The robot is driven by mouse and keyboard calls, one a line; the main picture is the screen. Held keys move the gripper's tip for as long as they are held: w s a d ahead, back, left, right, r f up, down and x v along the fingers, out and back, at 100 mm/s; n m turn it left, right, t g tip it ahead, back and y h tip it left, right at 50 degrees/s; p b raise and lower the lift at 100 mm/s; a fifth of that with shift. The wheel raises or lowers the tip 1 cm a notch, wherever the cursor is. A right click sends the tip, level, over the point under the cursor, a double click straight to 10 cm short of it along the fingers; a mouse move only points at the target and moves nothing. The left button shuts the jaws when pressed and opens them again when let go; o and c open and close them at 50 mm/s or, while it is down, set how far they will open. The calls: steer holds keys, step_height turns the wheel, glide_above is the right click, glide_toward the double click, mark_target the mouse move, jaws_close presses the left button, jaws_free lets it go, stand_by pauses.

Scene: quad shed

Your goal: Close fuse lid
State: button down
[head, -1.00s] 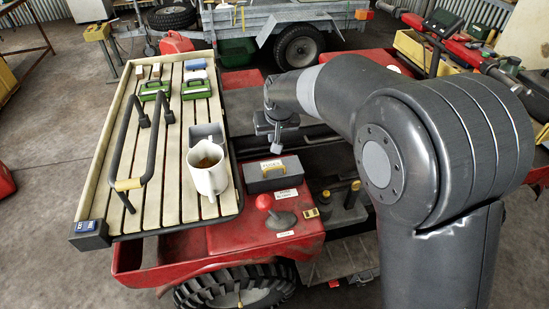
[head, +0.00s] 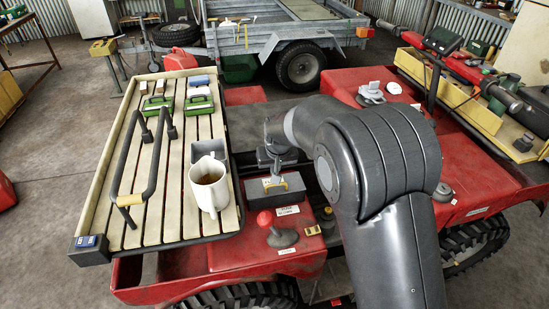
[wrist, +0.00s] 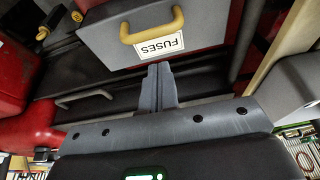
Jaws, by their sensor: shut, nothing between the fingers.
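The grey fuse box (head: 266,197) sits on the red quad body, right of the slatted rack. Its grey lid (wrist: 205,18), with a yellow handle (wrist: 151,27) and a FUSES label, also shows in the wrist view. The lid looks flat on the box in the head view, but my gripper partly covers it, so I cannot tell whether it is fully down. My gripper (wrist: 160,68) is shut and empty. Its fingertips are close to the lid's labelled edge; contact is unclear.
A red-knobbed lever (head: 266,219) rises in front of the box. A black bent rail (head: 123,165) stands on the rack.

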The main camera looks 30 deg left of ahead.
steer(key=shift+s+d+f, duration=0.5)
steer(key=shift+s+d, duration=0.05)
steer(key=shift+s+d+f, duration=0.5)
steer(key=shift+f, duration=0.15)
steer(key=shift+w, duration=0.1)
steer(key=shift+w+a+r, duration=0.2)
steer(key=shift+a+r, duration=0.05)
steer(key=shift+a, duration=0.05)
steer(key=r, duration=0.1)
steer(key=w+a+r, duration=0.2)
steer(key=shift+r, duration=0.25)
steer(key=v, duration=0.9)
steer(key=shift+d, duration=0.2)
